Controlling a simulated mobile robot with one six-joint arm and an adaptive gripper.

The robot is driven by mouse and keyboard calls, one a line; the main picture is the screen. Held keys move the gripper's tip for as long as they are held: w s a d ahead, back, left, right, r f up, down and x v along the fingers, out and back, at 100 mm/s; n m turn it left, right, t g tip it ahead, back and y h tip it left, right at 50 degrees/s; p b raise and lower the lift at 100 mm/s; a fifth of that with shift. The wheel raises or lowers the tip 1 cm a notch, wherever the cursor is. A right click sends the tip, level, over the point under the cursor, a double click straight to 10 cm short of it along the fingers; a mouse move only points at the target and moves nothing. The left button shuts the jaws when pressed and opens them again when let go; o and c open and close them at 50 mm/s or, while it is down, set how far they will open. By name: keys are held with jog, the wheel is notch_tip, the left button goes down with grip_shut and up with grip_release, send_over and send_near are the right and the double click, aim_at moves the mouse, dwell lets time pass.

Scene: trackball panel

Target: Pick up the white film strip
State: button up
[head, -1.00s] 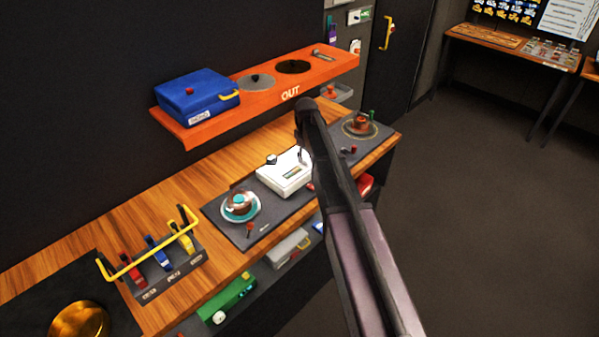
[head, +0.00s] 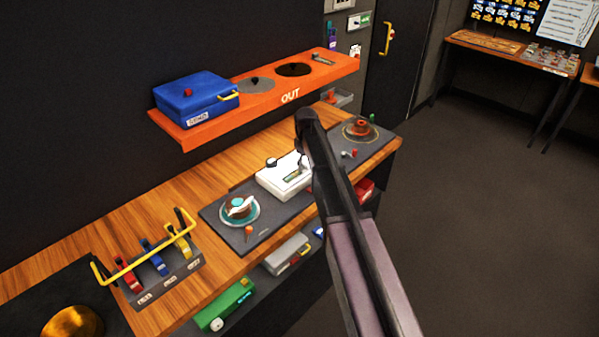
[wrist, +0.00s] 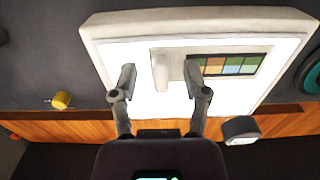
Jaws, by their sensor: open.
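The white box (head: 273,181) stands on the dark panel of the bench, partly behind my arm. In the wrist view its white top (wrist: 130,53) fills the upper middle, with a dark window of coloured squares (wrist: 228,65). A pale upright tab (wrist: 159,70), seemingly the end of the white film strip, lies left of that window. My gripper (wrist: 160,76) is open, with one finger on each side of the tab in the picture. I cannot tell whether either finger touches it. In the head view, my arm hides most of the gripper.
A trackball (head: 240,207) sits left of the box, and a reddish-brown round control (head: 361,128) is at the right end. An orange shelf (head: 215,125) with a blue case (head: 192,98) overhangs behind. A yellow-barred lever block (head: 165,280) stands at left.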

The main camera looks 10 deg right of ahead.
grip_shut()
jog(key=shift+r, duration=0.1)
notch_tip(320, 180, up, 2)
jog(key=p, duration=0.2)
jog(key=shift+r+p, duration=0.25)
jog(key=shift+p, duration=0.15)
jog(key=shift+s+r+p, duration=0.4)
jog(key=shift+r+p, duration=0.2)
jog(key=shift+r, duration=0.05)
jog(key=s+d+r+p, duration=0.1)
jog(key=s, duration=1.4)
jog(key=shift+d, duration=0.15)
